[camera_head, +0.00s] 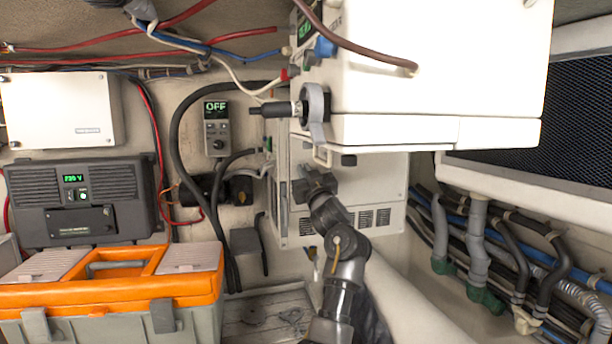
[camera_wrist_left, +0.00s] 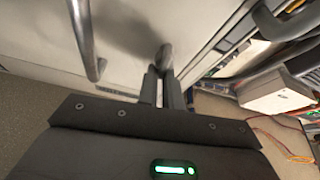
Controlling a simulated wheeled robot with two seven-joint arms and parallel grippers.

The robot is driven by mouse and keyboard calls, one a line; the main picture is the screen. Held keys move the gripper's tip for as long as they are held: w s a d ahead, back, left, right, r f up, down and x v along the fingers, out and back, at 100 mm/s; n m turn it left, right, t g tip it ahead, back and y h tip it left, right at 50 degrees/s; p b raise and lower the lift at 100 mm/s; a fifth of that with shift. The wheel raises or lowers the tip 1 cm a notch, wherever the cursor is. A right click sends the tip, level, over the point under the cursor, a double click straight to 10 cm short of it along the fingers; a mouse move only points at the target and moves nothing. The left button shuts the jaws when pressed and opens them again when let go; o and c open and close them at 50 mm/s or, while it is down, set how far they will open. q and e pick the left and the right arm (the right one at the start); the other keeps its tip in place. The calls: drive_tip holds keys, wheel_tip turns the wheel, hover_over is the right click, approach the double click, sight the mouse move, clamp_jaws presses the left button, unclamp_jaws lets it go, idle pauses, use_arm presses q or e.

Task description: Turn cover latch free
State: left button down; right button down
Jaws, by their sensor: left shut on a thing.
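My left gripper (camera_head: 316,174) is raised under the front left corner of the large white unit (camera_head: 440,75). In the left wrist view its two dark fingers (camera_wrist_left: 164,88) are close together on a small rounded grey piece, which I take for the cover latch (camera_wrist_left: 164,56), against a pale panel (camera_wrist_left: 125,50). Only the latch's end shows there; the fingers hide the rest. In the head view the gripper and unit edge hide where they meet, and I cannot tell how far the latch is turned. My right gripper is not in view.
A curved metal bar (camera_wrist_left: 86,38) stands beside the fingers. A grey round fitting with a hanging strap (camera_head: 316,112) is on the unit's left side. An orange-lidded toolbox (camera_head: 130,270) is at lower left. Hoses (camera_head: 475,235) run along the right. A small OFF display (camera_head: 216,128) is behind.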

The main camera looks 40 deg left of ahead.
use_arm(q)
drive_tip(key=n+g+b, duration=0.1)
drive_tip(key=n, duration=0.2)
drive_tip(key=n+g+b, duration=0.1)
drive_tip(key=n+g, duration=0.1)
drive_tip(key=n, duration=0.2)
drive_tip(key=f+n+g+b, duration=0.1)
drive_tip(key=n+g, duration=0.1)
drive_tip(key=n, duration=0.2)
drive_tip(key=shift+s+a+y+b, duration=0.2)
drive_tip(key=shift+s+y+b, duration=0.05)
drive_tip(key=shift+y+b, duration=0.1)
drive_tip(key=n+g, duration=0.1)
drive_tip(key=n, duration=0.1)
drive_tip(key=n+h, duration=0.1)
drive_tip(key=n, duration=0.1)
drive_tip(key=shift+f+g, duration=0.1)
drive_tip(key=shift+g, duration=0.3)
drive_tip(key=shift+s+a+f+n+g+h, duration=0.1)
drive_tip(key=shift+n+g+h, duration=0.2)
drive_tip(key=shift+n, duration=0.9)
drive_tip(key=shift+n+g+h, duration=0.1)
drive_tip(key=shift+n+h, duration=0.25)
drive_tip(key=shift+n, duration=0.85)
drive_tip(key=c, duration=1.6)
unclamp_jaws()
drive_tip(key=shift+o, duration=0.2)
drive_tip(key=shift+w, duration=0.2)
